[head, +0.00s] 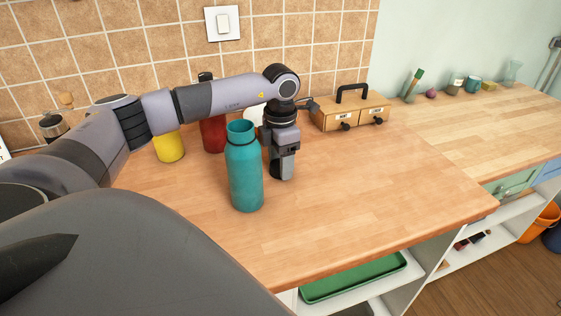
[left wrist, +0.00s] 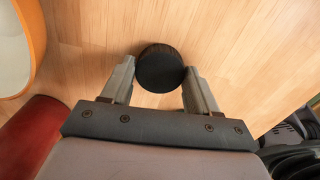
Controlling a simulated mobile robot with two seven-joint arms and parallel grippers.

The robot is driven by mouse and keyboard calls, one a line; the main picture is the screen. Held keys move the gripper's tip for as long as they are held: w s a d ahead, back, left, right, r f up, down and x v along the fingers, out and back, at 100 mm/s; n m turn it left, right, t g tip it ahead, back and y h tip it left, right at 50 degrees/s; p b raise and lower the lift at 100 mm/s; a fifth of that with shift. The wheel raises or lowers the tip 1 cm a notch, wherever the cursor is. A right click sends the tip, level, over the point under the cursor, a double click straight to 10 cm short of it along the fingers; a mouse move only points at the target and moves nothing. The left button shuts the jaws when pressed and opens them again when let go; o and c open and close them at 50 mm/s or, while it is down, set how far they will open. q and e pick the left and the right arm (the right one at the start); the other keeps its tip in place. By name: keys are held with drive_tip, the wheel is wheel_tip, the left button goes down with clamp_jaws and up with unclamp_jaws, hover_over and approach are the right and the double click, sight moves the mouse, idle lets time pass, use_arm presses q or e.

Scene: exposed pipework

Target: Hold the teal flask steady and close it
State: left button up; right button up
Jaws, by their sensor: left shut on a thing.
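The teal flask (head: 244,170) stands upright on the wooden counter in the head view, its mouth open with no lid on it. My left gripper (head: 283,172) points down just behind and to the right of the flask, close to the counter. In the left wrist view its two fingers (left wrist: 159,90) are shut on a round black lid (left wrist: 160,70). The head view does not show the lid clearly, so I cannot tell whether it touches the counter. My right gripper is not in view.
A yellow container (head: 169,147) and a red bottle (head: 213,134) stand behind the flask to the left, near the tiled wall. A small wooden drawer box (head: 352,112) stands at the back right. The counter right of the flask is clear up to its front edge.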

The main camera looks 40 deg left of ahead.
use_arm(q)
wheel_tip(320, 180, up, 20)
drive_tip(key=p, duration=0.1)
idle(0.5)
idle(0.4)
drive_tip(key=s+d+f+m, duration=0.1)
drive_tip(key=d+f+m, duration=0.4)
drive_tip(key=m, duration=0.5)
drive_tip(key=s+d+f+m, duration=0.2)
drive_tip(key=d+f+m, duration=0.4)
drive_tip(key=m, duration=0.4)
drive_tip(key=s+d+f+m, duration=0.2)
drive_tip(key=d+f+m, duration=0.3)
drive_tip(key=m, duration=0.5)
drive_tip(key=shift+d+f, duration=0.15)
drive_tip(key=shift+d, duration=1.1)
drive_tip(key=shift+s+d+f+m, duration=0.35)
drive_tip(key=shift+d+m, duration=0.15)
drive_tip(key=shift+m, duration=0.3)
